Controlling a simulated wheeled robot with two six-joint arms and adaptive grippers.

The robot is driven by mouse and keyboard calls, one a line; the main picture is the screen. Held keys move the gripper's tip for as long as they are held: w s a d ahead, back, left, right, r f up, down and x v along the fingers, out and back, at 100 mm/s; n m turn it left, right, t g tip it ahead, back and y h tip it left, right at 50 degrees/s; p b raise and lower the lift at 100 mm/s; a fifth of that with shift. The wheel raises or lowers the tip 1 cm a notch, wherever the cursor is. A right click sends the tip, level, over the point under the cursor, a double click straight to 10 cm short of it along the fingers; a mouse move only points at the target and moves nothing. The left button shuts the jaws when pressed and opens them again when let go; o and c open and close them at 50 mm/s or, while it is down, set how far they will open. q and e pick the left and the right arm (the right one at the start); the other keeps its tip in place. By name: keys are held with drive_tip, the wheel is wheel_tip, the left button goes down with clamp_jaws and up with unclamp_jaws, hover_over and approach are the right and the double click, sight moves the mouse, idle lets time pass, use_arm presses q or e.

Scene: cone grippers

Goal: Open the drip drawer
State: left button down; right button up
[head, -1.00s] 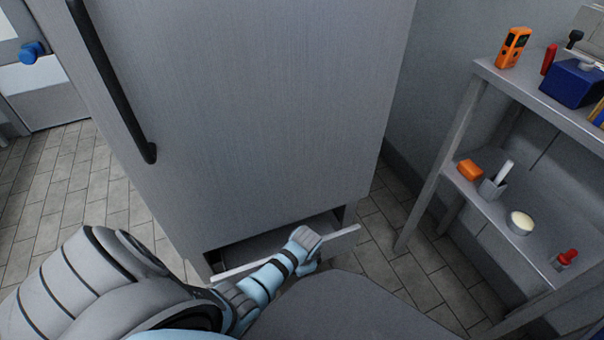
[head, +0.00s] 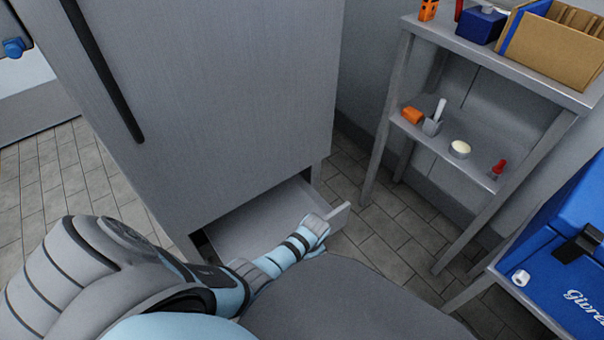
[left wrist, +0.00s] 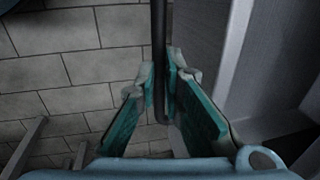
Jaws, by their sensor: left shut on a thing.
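The drip drawer (head: 255,215) is a grey shallow drawer at the bottom of the tall grey cabinet (head: 215,90). It stands pulled well out, and its empty-looking inside shows in the head view. My left gripper (head: 318,240) is low at the drawer's front, its fingers mostly hidden there. In the left wrist view my left gripper (left wrist: 163,85) is shut on a dark bar handle (left wrist: 159,45) running between the fingers. The drawer's grey wall (left wrist: 203,50) shows to the right of the handle. My right gripper is not in view.
A grey shelf unit (head: 500,65) with small items and a cardboard box (head: 550,45) stands at the right. A blue cooler (head: 555,255) is at the lower right. Tiled floor (head: 365,195) is free between cabinet and shelf. A long black door handle (head: 100,65) is on the cabinet.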

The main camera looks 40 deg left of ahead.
use_arm(q)
drive_tip(key=shift+s+d+f, duration=0.2)
drive_tip(key=shift+s+f, duration=0.05)
drive_tip(key=shift+s, duration=0.05)
drive_tip(key=c, duration=2)
unclamp_jaws()
drive_tip(key=o, duration=0.3)
drive_tip(key=shift+w, duration=0.1)
drive_tip(key=shift+o, duration=0.2)
drive_tip(key=shift+w, duration=0.15)
wheel_tip(320, 180, up, 10)
